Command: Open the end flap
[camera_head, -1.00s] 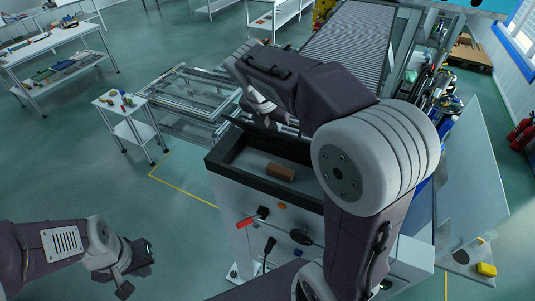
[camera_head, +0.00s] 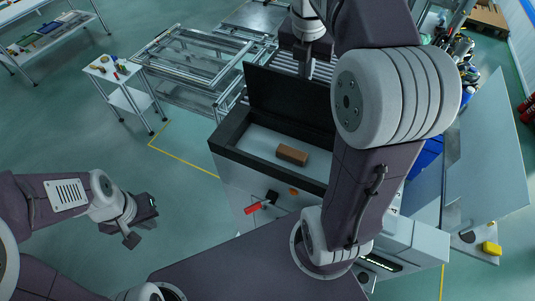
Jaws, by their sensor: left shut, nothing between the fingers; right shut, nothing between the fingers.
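The flap (camera_head: 289,100) is a dark panel standing up, slightly tilted, along the far edge of the grey cabinet's black-rimmed top tray (camera_head: 226,132). A brown block (camera_head: 292,155) lies on the light floor of the tray. My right gripper (camera_head: 306,58) points down just beyond the flap's upper edge; its fingertips are partly hidden, and I cannot tell whether they touch the flap. It is shut and holds nothing. My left gripper (camera_head: 140,222) is shut and empty, low at the left, well apart from the cabinet.
A red-handled lever (camera_head: 253,208) sticks out of the cabinet front. My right arm covers the tray's right end. A small white cart (camera_head: 132,100) and an aluminium frame table (camera_head: 195,60) stand behind to the left. The floor at left is clear.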

